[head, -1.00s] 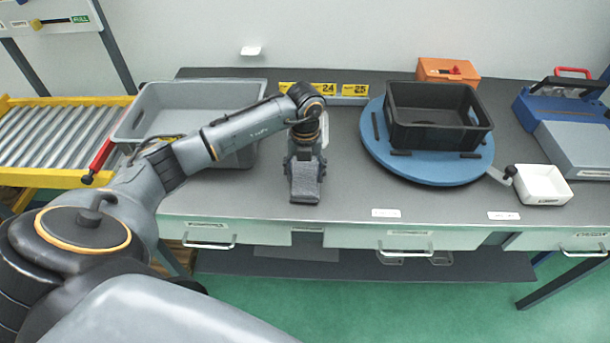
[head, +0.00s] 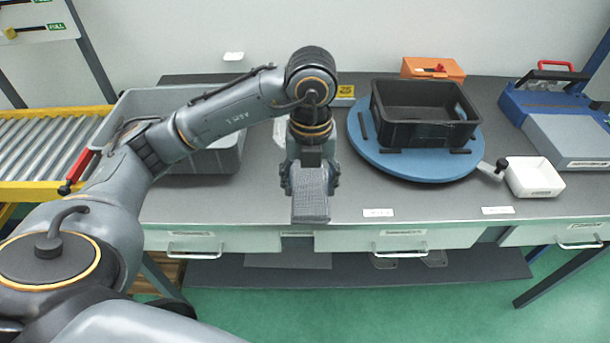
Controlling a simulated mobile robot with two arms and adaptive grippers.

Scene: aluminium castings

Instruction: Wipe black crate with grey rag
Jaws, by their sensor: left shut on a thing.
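The black crate (head: 424,135) stands upright on a round blue turntable (head: 385,161) at the right of the bench and looks empty. My left gripper (head: 310,188) points down over the front middle of the bench, to the left of the turntable. It is shut on the grey rag (head: 311,198), which hangs folded below the fingers. The rag is apart from the crate and appears above the bench top. My right gripper is not in view.
A grey crate (head: 222,155) stands at the left, partly behind my left arm. An orange box (head: 432,68) is behind the turntable. The turntable's handle sticks out toward the white tray.

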